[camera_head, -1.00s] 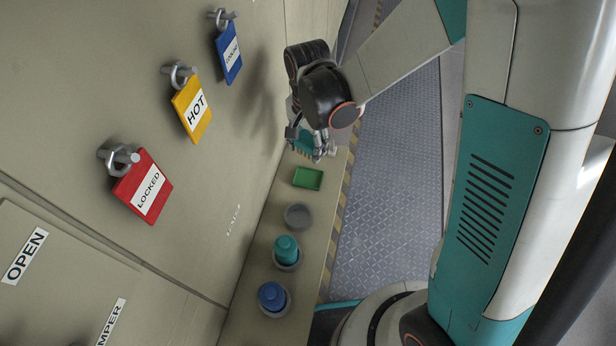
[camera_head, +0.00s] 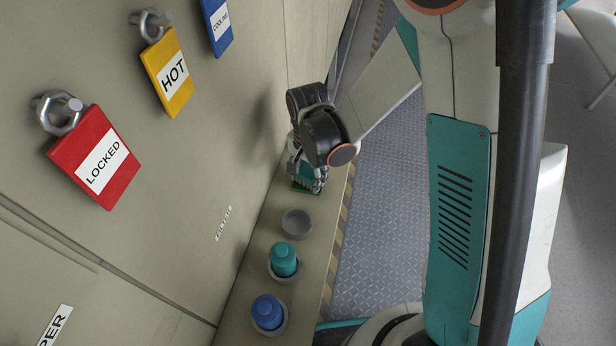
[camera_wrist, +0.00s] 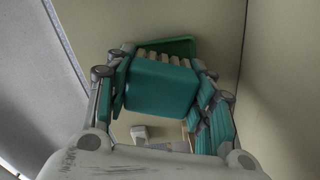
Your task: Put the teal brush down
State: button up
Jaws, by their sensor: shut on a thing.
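My gripper (camera_head: 308,180) is shut on the teal brush (camera_wrist: 160,86). In the wrist view the brush is a teal block with pale bristle tufts along its far edge, between my two fingers. The green tray (camera_wrist: 178,46) shows just beyond the bristles. In the head view the gripper is over the green tray (camera_head: 296,189) on the ledge, hiding most of it. I cannot tell whether the bristles touch the tray.
On the ledge (camera_head: 251,260), nearer than the tray, are an empty grey round holder (camera_head: 297,223), a teal bottle (camera_head: 283,259) and a blue bottle (camera_head: 267,311), both in holders. The wall with red (camera_head: 96,157), yellow (camera_head: 167,72) and blue tags (camera_head: 217,25) rises at left.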

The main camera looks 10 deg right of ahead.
aim_at(308, 170)
jog(key=shift+r, duration=0.1)
jog(key=shift+f, duration=0.25)
jog(key=o, duration=1.3)
jog(key=shift+r, duration=0.2)
notch_tip(308, 170, up, 12)
jog(key=p, duration=0.3)
jog(key=shift+w, duration=0.1)
